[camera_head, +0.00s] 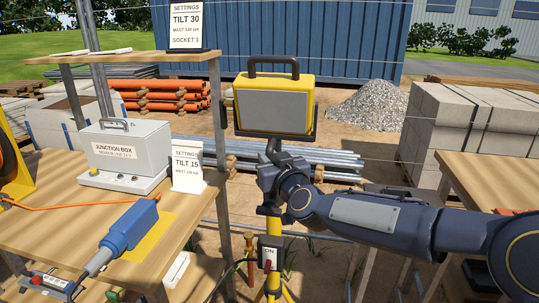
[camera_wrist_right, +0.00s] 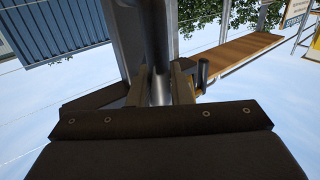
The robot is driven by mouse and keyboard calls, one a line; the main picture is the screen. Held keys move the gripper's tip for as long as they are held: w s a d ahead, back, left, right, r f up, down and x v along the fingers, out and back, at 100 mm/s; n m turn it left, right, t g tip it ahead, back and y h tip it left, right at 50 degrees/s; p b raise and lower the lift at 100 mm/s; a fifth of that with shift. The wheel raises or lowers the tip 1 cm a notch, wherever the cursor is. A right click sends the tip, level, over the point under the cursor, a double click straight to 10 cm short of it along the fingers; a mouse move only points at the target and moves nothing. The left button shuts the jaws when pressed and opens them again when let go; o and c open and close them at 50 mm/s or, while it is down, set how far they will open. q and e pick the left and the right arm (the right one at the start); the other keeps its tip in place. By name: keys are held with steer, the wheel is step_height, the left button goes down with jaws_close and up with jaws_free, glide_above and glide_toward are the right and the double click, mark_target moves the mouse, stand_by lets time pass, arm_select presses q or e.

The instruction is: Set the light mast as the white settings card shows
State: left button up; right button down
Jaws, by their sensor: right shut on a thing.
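The light mast's yellow lamp head (camera_head: 275,105), with a grey panel and black handle, stands upright at centre. My right gripper (camera_head: 271,175) is shut on the mast tube below the lamp; the right wrist view shows the grey mast tube (camera_wrist_right: 157,50) between its fingers. Below are the yellow lower mast (camera_head: 274,225) and a switch box (camera_head: 270,254) marked ON. One white settings card (camera_head: 186,25) on the upper shelf reads tilt 30, mast about 140 cm, socket 3. Another white card (camera_head: 188,170) on the bench reads tilt 15; its smaller print is unclear. My left gripper is out of view.
A junction box (camera_head: 125,153) and a blue connector (camera_head: 130,224) sit on the left wooden bench (camera_head: 60,235). An orange cable (camera_head: 80,205) crosses it. Another bench (camera_head: 495,180) and pale blocks (camera_head: 455,120) stand right. Pipes and a blue container (camera_head: 320,45) are behind.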

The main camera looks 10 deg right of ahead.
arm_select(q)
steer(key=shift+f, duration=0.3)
arm_select(e)
steer(key=shift+f, duration=0.7)
steer(key=c, duration=1.4)
jaws_free()
steer(key=shift+r, duration=0.2)
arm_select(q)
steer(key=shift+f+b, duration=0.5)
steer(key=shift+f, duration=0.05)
arm_select(e)
steer(key=v, duration=0.7)
steer(key=shift+s+d, duration=0.1)
steer(key=shift+s, duration=0.3)
